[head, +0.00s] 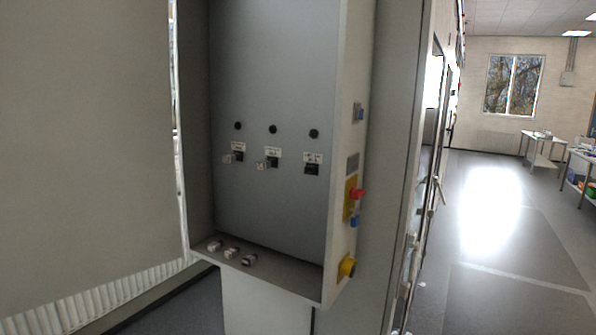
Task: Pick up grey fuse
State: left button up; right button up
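Several small fuse-like parts show in the head view. Three lie in a row on the cabinet's bottom ledge (285,275): a left one (214,246), a middle one (231,252) and a right one (249,260). The left and middle ones look pale with dark parts; the right one looks greyer and darker. They are too small to tell for sure which is the grey fuse. On the back panel (275,80), pale pieces stick out at the left socket (238,157) and middle socket (273,162); the right socket (312,169) looks dark and empty. Neither of my grippers is in view.
A large grey panel (80,130) stands at left. Open floor (490,210) and tables (540,148) lie far right.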

aim_at(214, 247)
jog(key=i+j, duration=1.05)
jog(key=i, duration=0.3)
